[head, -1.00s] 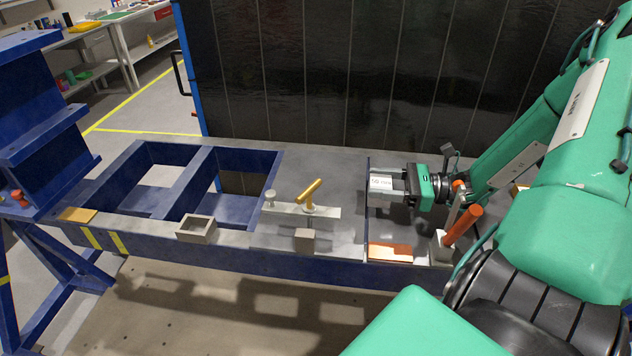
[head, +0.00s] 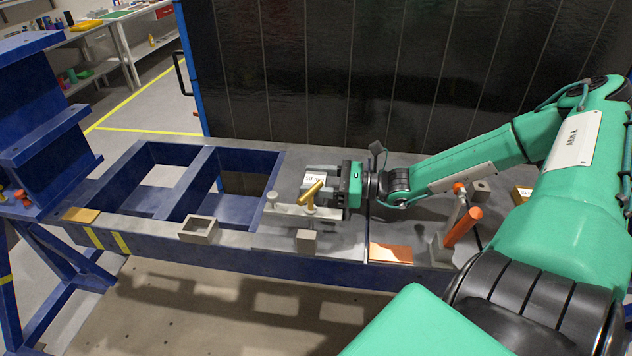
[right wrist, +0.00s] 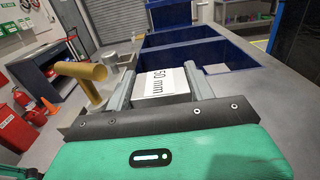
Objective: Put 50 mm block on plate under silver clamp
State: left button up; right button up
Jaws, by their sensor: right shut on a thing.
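My right gripper (head: 322,190) is shut on the white-labelled block (head: 313,178), just behind the gold-handled clamp. In the right wrist view the block (right wrist: 162,83) sits between the two fingers (right wrist: 160,82), and its label reads 50 mm. The clamp has a gold handle (head: 312,192), a grey bar (head: 288,210) and a silver knob (head: 271,196); its handle (right wrist: 82,72) is left of the block in the wrist view. A flat grey plate (head: 275,240) lies under this clamp. The block's underside is hidden, so contact with the plate cannot be told. My left gripper is out of view.
An orange-handled clamp (head: 463,227) stands to the right, near a copper-coloured plate (head: 390,253). A hollow grey box (head: 198,229) sits on the front rail. The blue frame (head: 205,180) has open bays at left. A dark panel (head: 330,80) stands behind.

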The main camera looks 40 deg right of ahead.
jog(key=shift+f, duration=1.5)
jog(key=shift+f+b, duration=0.1)
jog(key=shift+b, duration=0.25)
jog(key=o, duration=1.3)
jog(key=shift+c, duration=0.2)
jog(key=shift+s+d+p, duration=0.1)
jog(key=shift+s+p, duration=0.05)
jog(key=shift+p, duration=0.15)
jog(key=v, duration=1.1)
jog(key=shift+s+d+p, duration=0.25)
jog(key=shift+s+p, duration=0.1)
